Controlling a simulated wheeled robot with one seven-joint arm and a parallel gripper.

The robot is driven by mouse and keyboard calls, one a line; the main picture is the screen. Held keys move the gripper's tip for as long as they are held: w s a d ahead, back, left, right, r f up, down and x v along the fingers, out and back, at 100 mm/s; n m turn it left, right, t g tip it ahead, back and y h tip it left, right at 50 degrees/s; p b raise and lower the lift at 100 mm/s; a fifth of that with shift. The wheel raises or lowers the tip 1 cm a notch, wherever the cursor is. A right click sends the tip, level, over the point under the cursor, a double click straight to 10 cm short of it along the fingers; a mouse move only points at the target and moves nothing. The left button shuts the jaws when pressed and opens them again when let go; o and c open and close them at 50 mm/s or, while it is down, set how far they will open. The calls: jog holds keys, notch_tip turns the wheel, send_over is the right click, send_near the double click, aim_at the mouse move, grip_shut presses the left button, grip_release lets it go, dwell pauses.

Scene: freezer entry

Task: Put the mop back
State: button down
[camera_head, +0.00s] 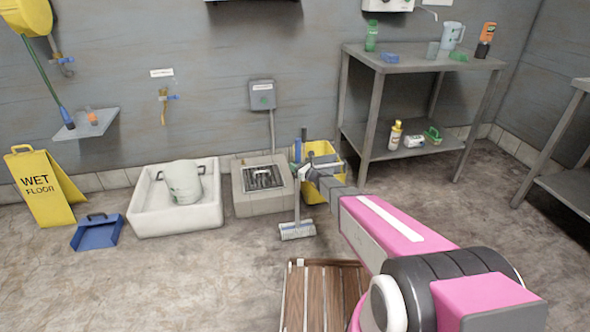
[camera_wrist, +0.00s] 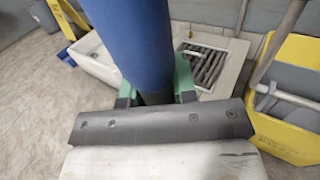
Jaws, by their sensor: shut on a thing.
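The mop (camera_head: 297,230) stands roughly upright near the floor drain, its pale, flat head at or close to the floor. Its thin handle rises past my gripper (camera_head: 306,168), with a blue part at the top. In the wrist view, my gripper (camera_wrist: 157,88) has its green fingers shut on either side of the thick blue handle (camera_wrist: 125,40). The lower handle is hidden behind the gripper there. A yellow bucket (camera_head: 325,190) stands just behind and to the right of the gripper. It also shows in the wrist view (camera_wrist: 290,133), with a grey pole and a pale bar at it.
A raised drain with a grate (camera_head: 252,205) sits left of the mop. Farther left are a white basin (camera_head: 150,222) holding a bucket, a blue dustpan (camera_head: 97,231) and a wet-floor sign (camera_head: 38,190). A wooden slatted thing (camera_head: 318,305) is in front; a metal table (camera_head: 405,62) stands right.

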jog(key=shift+f, duration=0.85)
jog(key=c, duration=0.9)
grip_release()
